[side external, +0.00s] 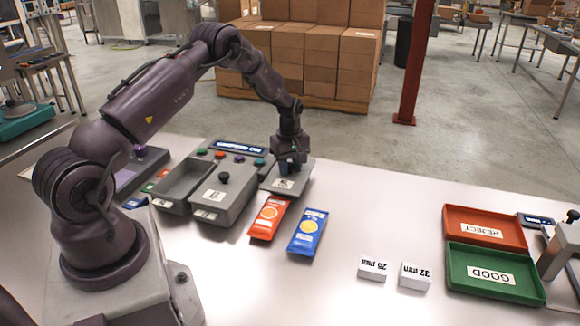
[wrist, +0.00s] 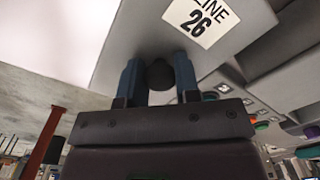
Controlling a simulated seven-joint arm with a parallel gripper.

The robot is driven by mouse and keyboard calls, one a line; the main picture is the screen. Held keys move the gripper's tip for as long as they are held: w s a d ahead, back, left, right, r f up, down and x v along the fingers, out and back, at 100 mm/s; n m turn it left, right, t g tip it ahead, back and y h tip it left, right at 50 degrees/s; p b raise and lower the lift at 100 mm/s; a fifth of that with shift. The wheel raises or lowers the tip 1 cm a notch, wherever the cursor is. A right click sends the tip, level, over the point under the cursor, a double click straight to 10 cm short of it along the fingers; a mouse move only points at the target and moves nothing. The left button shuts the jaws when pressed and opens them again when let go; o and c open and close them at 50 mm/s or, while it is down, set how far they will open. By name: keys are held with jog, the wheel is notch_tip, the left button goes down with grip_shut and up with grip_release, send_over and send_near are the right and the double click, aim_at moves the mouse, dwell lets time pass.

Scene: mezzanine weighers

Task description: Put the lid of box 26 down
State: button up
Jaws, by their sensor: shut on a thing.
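My gripper (side external: 291,166) is shut on the dark round knob (wrist: 160,75) of a flat grey lid (side external: 272,181). In the wrist view the lid (wrist: 135,35) carries a white "LINE 26" label, and the fingers stand on both sides of the knob. In the side view the lid is at the right end of the grey boxes, above the work surface. I cannot tell whether it touches anything beneath. Left of it is a grey box (side external: 236,205) with a knobbed lid on, then an open grey box (side external: 172,192). Their label numbers are too small to read.
An orange pouch (side external: 268,218) and a blue pouch (side external: 308,232) lie in front of the lid. Two white blocks (side external: 373,268) (side external: 414,277), a red REJECT tray (side external: 485,212) and a green GOOD tray (side external: 495,292) are to the right. The table between is clear.

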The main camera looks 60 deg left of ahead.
jog(key=shift+f, duration=0.2)
jog(key=shift+f, duration=0.35)
jog(key=o, duration=0.9)
